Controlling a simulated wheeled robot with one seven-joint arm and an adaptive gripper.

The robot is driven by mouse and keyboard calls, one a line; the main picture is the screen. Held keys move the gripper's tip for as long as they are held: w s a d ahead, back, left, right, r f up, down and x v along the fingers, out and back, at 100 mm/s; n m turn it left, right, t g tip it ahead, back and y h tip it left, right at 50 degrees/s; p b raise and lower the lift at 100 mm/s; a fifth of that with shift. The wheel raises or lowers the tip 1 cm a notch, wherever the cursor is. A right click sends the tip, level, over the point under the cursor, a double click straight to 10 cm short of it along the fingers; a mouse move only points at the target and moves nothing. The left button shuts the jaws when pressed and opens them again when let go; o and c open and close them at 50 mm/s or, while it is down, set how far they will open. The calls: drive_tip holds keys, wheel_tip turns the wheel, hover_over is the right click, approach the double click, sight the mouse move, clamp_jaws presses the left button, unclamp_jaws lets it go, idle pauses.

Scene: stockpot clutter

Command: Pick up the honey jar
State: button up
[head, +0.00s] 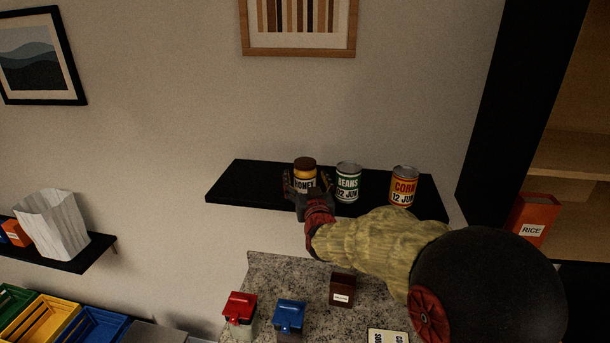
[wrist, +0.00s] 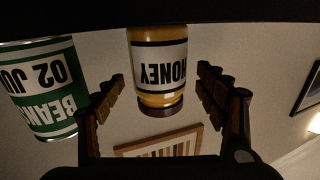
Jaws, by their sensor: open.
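The honey jar (head: 305,172) has a brown lid, amber contents and a white HONEY label, and stands upright on the black wall shelf (head: 236,184). My gripper (head: 307,183) is open in front of the jar, with a finger to each side of it in the head view. In the wrist view, which is upside down, the jar (wrist: 160,70) lies ahead between the two open fingers of my gripper (wrist: 160,95). The fingers are apart from the jar, with a gap on each side. My gripper hides the jar's lower part in the head view.
A green BEANS can (head: 348,183) stands close to the right of the jar, and an orange CORN can (head: 404,186) is farther right. The shelf is free left of the jar. A granite counter (head: 270,270) with small containers lies below.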

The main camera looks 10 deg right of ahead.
drive_tip(key=shift+w+d+f+p, duration=0.1)
drive_tip(key=shift+w+p, duration=0.25)
drive_tip(key=shift+w, duration=0.9)
drive_tip(key=shift+c, duration=1.1)
drive_tip(key=c, duration=1.4)
drive_tip(key=shift+c, duration=0.3)
drive_tip(key=shift+r, duration=0.2)
